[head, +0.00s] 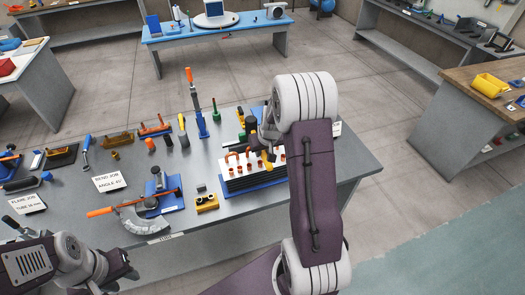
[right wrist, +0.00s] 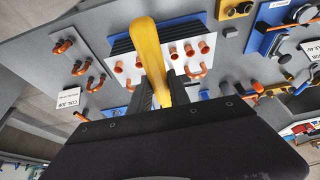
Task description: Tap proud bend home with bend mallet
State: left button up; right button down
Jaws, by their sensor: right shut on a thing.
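My right gripper (head: 267,132) is above the coil block, mostly behind my arm. In the right wrist view its dark fingers (right wrist: 164,95) are shut on the yellow handle of the bend mallet (right wrist: 149,48). The mallet (head: 267,160) also shows in the head view, below my wrist. The coil block (head: 235,186) has a white top, dark layered sides and a blue base. Copper bends and tube ends (right wrist: 196,72) stand in its top. Which bend sits proud is unclear. My left gripper (head: 122,270) is low at the left, away from the block; its fingers are unclear.
Loose copper bends (right wrist: 80,66) lie beside the block. A yellow two-hole block (head: 207,203), a bender with an orange handle (head: 135,218) and several upright tools stand to the left. The grey table's front right corner (head: 360,170) is clear.

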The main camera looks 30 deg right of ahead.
jog(key=shift+s+d+f+b, duration=0.1)
jog(key=shift+f+b, duration=0.5)
jog(key=shift+f, duration=0.25)
notch_tip(320, 180, up, 4)
jog(key=p, duration=0.2)
jog(key=shift+f+p, duration=0.15)
jog(key=shift+p, duration=0.15)
jog(key=shift+f, duration=0.15)
